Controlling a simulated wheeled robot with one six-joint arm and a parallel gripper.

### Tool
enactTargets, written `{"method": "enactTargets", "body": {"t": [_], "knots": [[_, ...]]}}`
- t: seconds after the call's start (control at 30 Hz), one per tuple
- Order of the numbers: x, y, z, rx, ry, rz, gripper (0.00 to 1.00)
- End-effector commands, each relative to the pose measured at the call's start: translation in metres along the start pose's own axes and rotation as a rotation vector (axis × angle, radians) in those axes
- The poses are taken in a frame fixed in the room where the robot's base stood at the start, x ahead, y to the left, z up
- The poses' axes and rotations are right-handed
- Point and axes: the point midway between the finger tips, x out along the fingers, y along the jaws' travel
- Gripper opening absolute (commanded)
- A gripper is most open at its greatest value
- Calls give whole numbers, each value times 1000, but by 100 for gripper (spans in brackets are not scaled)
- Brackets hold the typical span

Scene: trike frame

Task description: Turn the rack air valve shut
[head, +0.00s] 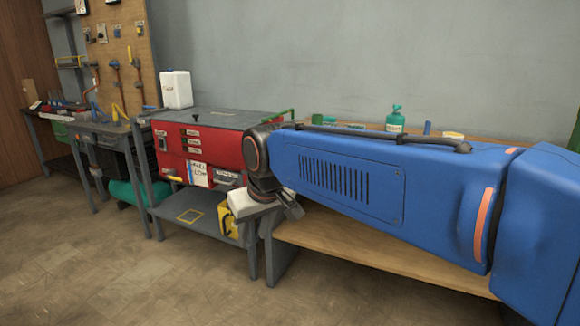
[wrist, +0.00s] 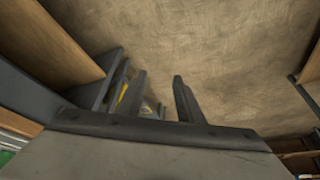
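A pegboard (head: 122,45) at the far left carries pipes and fittings with red and yellow parts. My gripper (head: 288,208) hangs in front of the wooden bench, far to the right of the pegboard. In the wrist view my gripper (wrist: 160,98) points down at the floor, its two fingers apart with nothing between them.
A red cabinet (head: 213,155) stands on a grey bench just left of my gripper. A white jug (head: 176,89) stands behind it. The wooden bench (head: 370,258) lies under my blue arm. The floor (head: 130,275) at the left front is clear.

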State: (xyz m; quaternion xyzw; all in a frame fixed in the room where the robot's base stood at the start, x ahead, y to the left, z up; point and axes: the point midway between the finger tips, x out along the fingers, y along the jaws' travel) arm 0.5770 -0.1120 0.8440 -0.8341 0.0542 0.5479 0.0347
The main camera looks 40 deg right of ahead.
Motion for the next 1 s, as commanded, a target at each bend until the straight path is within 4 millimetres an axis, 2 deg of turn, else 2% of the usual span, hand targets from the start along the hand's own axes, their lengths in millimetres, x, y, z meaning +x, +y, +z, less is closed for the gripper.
{"method": "enactTargets", "body": {"t": [0.03,0.1,0.27,0.5,0.67,0.8,1.0], "knots": [[-4,9,-22,24,-3,10,33],[-10,21,-49,53,-3,23,33],[-19,55,-109,119,-6,50,33],[-25,119,-190,216,-9,91,33],[-24,172,-238,282,-12,119,33],[-21,223,-272,337,-15,142,33],[-16,281,-302,395,-16,166,33]]}}
